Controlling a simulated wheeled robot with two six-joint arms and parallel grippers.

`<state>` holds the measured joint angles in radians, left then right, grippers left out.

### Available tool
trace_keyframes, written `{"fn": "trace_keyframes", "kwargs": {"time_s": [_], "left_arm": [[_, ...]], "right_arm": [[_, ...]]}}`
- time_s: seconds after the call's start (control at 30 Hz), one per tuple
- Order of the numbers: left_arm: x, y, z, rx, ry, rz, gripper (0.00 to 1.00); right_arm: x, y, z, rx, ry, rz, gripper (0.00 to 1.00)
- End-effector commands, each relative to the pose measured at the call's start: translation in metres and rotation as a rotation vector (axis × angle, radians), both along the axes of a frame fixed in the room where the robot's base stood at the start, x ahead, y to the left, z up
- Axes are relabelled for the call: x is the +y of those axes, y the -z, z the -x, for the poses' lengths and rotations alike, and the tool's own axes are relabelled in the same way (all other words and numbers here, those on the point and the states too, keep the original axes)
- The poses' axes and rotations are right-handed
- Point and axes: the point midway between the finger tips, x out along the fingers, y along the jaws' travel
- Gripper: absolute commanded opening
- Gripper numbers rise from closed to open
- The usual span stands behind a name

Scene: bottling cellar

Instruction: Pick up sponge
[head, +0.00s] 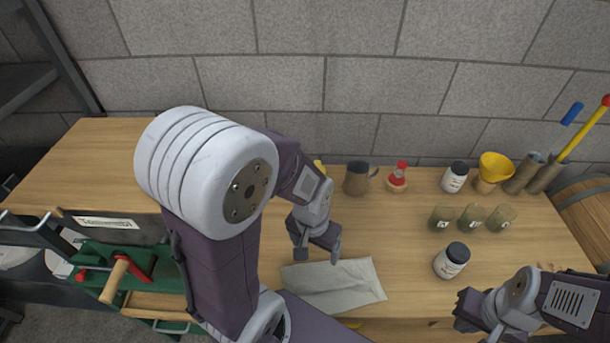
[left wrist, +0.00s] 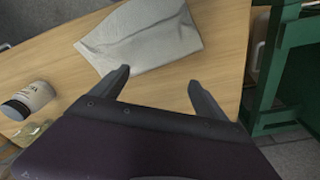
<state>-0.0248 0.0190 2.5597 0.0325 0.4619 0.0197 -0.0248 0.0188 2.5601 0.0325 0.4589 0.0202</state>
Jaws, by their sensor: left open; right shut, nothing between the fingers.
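No sponge can be made out for certain. A small yellow patch (head: 319,165) shows behind my left arm in the head view, mostly hidden, and I cannot tell what it is. My left gripper (head: 318,257) is open and empty, over the table just behind a grey cloth (head: 345,288). In the left wrist view the open fingers (left wrist: 158,82) point toward the cloth (left wrist: 140,35), with nothing between them. My right gripper (head: 466,312) is shut and empty near the table's front right edge.
The wooden table (head: 400,235) holds a mug (head: 356,178), a red-topped bottle (head: 398,175), a yellow funnel (head: 495,166), several small cups (head: 472,217) and a dark-lidded jar (head: 452,262). A green device (head: 118,265) stands at left. My left arm hides much of the table's left half.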

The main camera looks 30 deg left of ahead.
Motion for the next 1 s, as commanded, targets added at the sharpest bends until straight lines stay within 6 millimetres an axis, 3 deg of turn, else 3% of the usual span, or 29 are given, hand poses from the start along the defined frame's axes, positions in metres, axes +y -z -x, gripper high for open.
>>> {"fn": "trace_keyframes", "kwargs": {"time_s": [0.03,0.07,0.27,0.47,0.63,0.77,0.83,0.9,1.0], "left_arm": [[0.000,0.001,0.009,0.040,0.004,0.000,0.85],[0.000,-0.003,0.006,0.043,0.006,-0.001,0.85],[-0.001,-0.027,-0.031,0.013,0.014,-0.001,0.85],[0.009,-0.050,-0.082,-0.015,-0.010,-0.003,0.85],[0.036,-0.067,-0.137,-0.037,-0.071,-0.009,0.85],[0.084,-0.073,-0.189,-0.055,-0.166,-0.019,0.85],[0.124,-0.068,-0.214,-0.064,-0.237,-0.026,0.85],[0.166,-0.057,-0.230,-0.071,-0.311,-0.032,0.85],[0.220,-0.028,-0.235,-0.066,-0.409,-0.036,0.85]], "right_arm": [[0.000,0.001,0.000,0.000,0.000,0.000,0.00],[0.000,0.001,0.000,0.000,0.000,0.000,0.00],[0.000,0.001,0.000,0.000,0.000,0.000,0.00],[0.000,0.003,0.000,0.000,0.000,0.000,0.00],[0.000,0.008,0.000,0.000,0.000,0.000,0.00],[0.000,0.014,0.000,0.000,0.000,0.000,0.00],[0.000,0.018,0.000,0.000,0.000,0.000,0.00],[0.000,0.022,0.000,0.000,0.000,0.000,0.00],[0.000,0.027,0.000,0.000,0.000,0.000,0.00]]}}
